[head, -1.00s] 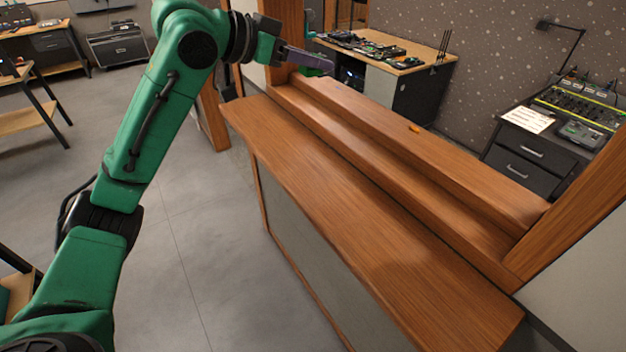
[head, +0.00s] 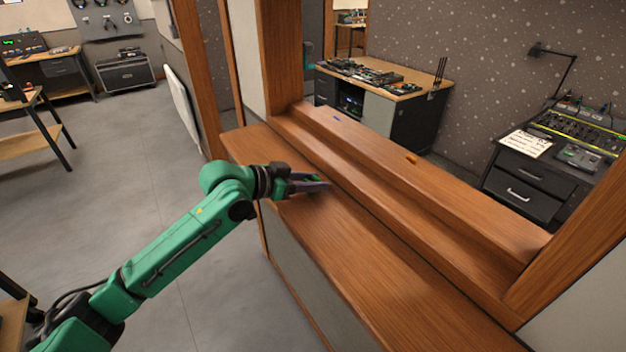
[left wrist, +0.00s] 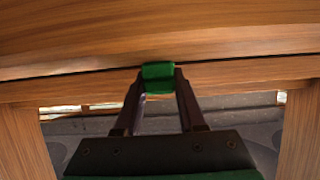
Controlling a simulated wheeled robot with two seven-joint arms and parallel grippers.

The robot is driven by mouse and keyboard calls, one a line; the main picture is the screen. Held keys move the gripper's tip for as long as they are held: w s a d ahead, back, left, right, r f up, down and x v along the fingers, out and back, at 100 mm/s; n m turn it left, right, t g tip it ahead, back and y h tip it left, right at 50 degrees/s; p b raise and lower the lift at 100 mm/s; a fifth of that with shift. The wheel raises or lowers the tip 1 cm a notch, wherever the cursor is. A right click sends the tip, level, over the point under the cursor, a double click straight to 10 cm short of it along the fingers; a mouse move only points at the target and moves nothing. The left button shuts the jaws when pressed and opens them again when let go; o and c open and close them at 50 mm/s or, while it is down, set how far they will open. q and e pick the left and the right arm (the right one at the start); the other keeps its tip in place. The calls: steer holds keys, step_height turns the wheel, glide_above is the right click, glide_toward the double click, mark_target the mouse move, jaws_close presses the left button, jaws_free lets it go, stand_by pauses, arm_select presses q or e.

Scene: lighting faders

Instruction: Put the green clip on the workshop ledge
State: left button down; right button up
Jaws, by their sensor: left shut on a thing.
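The green clip (left wrist: 158,71) is between the fingertips of my left gripper in the left wrist view. My left gripper (head: 325,184) is shut on it. In the head view the gripper is over the near, lower wooden board of the ledge (head: 380,250), towards its left part, and the clip is hard to make out there. I cannot tell whether the clip touches the wood. A raised wooden sill (head: 460,190) runs along the back of this board. My right gripper is not in view.
Wooden posts (head: 283,60) frame the opening. Beyond stand a workbench (head: 400,78) and a fader desk (head: 590,130). The right part of the lower board is clear.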

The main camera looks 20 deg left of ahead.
arm_select(q)
steer(key=shift+f, duration=0.1)
steer(key=c, duration=0.5)
jaws_free()
steer(key=shift+s, duration=0.1)
steer(key=shift+r, duration=0.2)
steer(key=b+v, duration=0.4)
steer(key=v, duration=0.8)
